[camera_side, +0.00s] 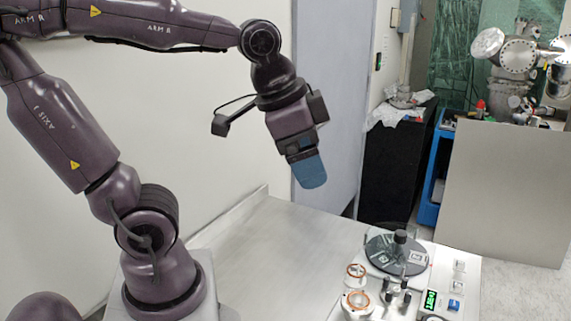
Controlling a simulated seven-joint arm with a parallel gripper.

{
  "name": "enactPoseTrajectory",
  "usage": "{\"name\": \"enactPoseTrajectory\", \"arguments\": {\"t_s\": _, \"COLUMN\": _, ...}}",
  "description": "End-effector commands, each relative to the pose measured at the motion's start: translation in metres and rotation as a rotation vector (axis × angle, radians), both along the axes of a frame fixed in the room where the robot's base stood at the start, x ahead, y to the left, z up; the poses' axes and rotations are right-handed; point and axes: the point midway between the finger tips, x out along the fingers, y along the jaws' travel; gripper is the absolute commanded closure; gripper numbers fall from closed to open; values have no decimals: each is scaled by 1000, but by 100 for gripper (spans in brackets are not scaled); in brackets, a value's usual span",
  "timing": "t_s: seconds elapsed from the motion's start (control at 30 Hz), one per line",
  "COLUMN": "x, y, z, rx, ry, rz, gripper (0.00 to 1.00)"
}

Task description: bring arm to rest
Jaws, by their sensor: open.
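My gripper (308,171) hangs in the air at the end of the raised arm, above the back part of the metal table (275,245). It points down and slightly to the right. Its blue fingers are seen from the side, so the gap between them does not show. I see nothing held in it. It is well clear of the table and of the equipment at the right.
A dark round disc with a black knob (398,250) sits on a panel at the table's right, with copper-ringed fittings (356,302) and a green display (430,299) nearby. A raised rim edges the table's back left. The table's middle is clear.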

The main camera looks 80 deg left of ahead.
Motion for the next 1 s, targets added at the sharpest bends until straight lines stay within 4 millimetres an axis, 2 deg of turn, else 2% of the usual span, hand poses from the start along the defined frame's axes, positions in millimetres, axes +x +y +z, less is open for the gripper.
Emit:
{"name": "enactPoseTrajectory", "arguments": {"t_s": 0.03, "x": -12, "y": -1, "z": -2, "rx": -38, "ry": -32, "rz": 60, "gripper": 16}}
{"name": "enactPoseTrajectory", "arguments": {"t_s": 0.1, "x": -22, "y": -1, "z": -6, "rx": -84, "ry": -61, "rz": 133, "gripper": 16}}
{"name": "enactPoseTrajectory", "arguments": {"t_s": 0.23, "x": -32, "y": -2, "z": -10, "rx": -135, "ry": -88, "rz": 207, "gripper": 16}}
{"name": "enactPoseTrajectory", "arguments": {"t_s": 1.0, "x": -33, "y": -2, "z": -11, "rx": -142, "ry": -89, "rz": 220, "gripper": 16}}
